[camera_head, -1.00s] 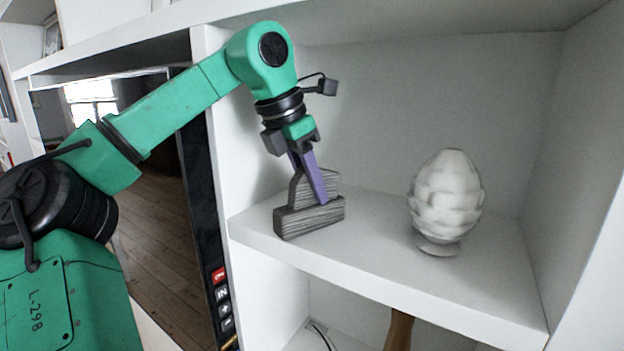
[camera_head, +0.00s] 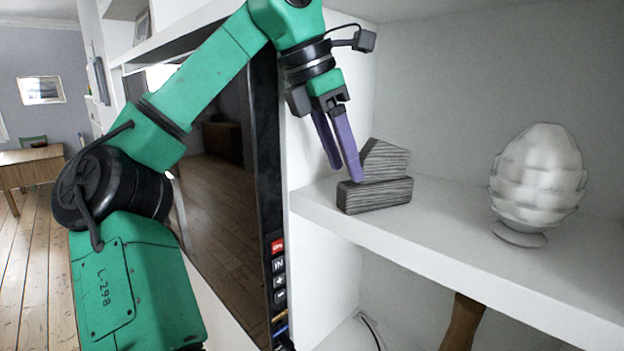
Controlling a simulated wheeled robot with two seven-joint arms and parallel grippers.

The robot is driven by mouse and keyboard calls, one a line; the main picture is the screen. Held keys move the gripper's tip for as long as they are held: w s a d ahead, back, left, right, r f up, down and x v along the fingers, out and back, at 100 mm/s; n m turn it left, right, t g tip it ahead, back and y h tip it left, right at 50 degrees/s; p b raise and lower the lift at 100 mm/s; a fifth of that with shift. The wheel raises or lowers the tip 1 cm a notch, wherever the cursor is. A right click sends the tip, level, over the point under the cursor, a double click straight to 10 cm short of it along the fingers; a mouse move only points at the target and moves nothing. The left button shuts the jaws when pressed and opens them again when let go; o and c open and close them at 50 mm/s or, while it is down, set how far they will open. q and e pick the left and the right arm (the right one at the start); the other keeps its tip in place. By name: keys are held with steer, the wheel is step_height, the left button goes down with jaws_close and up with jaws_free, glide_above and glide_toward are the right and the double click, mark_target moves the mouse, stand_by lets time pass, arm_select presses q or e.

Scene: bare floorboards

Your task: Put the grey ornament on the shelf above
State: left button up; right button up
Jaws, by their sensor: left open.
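The grey ornament (camera_head: 376,194) has a dark streaked grain, with a block base and a slanted upper piece. It stands upright on the white shelf (camera_head: 440,225), near the shelf's left end. My left gripper (camera_head: 345,172) has purple fingers, spread apart and empty. The fingers point down just left of the ornament's upper piece, and one fingertip overlaps it in the picture. I cannot tell whether they touch. My right gripper is not in view.
A white cone-shaped ornament (camera_head: 538,180) stands on the same shelf to the right, with bare shelf between. A dark screen (camera_head: 225,170) is left of the upright panel. A brown wooden object (camera_head: 462,322) and a cable are below.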

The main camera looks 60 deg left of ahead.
arm_select(q)
steer(key=s, duration=0.3)
steer(key=s+b, duration=0.1)
steer(key=s, duration=0.1)
steer(key=shift+s+a, duration=0.3)
steer(key=shift+a, duration=0.1)
